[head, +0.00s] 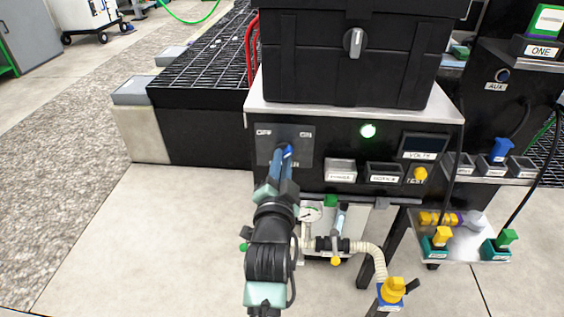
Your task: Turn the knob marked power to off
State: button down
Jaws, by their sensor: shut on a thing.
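The knob (288,151) is on a dark plate on the left of the black control panel (348,141). A small blue part of it with a pale mark shows; the rest is hidden behind my gripper. The plate has an OFF label at upper left and what looks like an ON label at upper right. My gripper (281,163) reaches the plate from below and is shut on the knob. I cannot tell clearly where the knob points, and I cannot read a power label at it.
A black case (345,60) stands on top. Gauge, valves and hose (368,249) lie below, close to my arm.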

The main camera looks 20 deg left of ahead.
jog(key=shift+n, duration=0.3)
jog(key=n+p, duration=0.4)
jog(key=n, duration=0.4)
jog(key=shift+d+n, duration=0.1)
jog(key=shift+n, duration=0.3)
jog(key=n+p, duration=0.1)
jog(key=n, duration=0.3)
jog(key=shift+n+p, duration=0.65)
jog(key=shift+n, duration=1.55)
jog(key=c, duration=0.8)
grip_release()
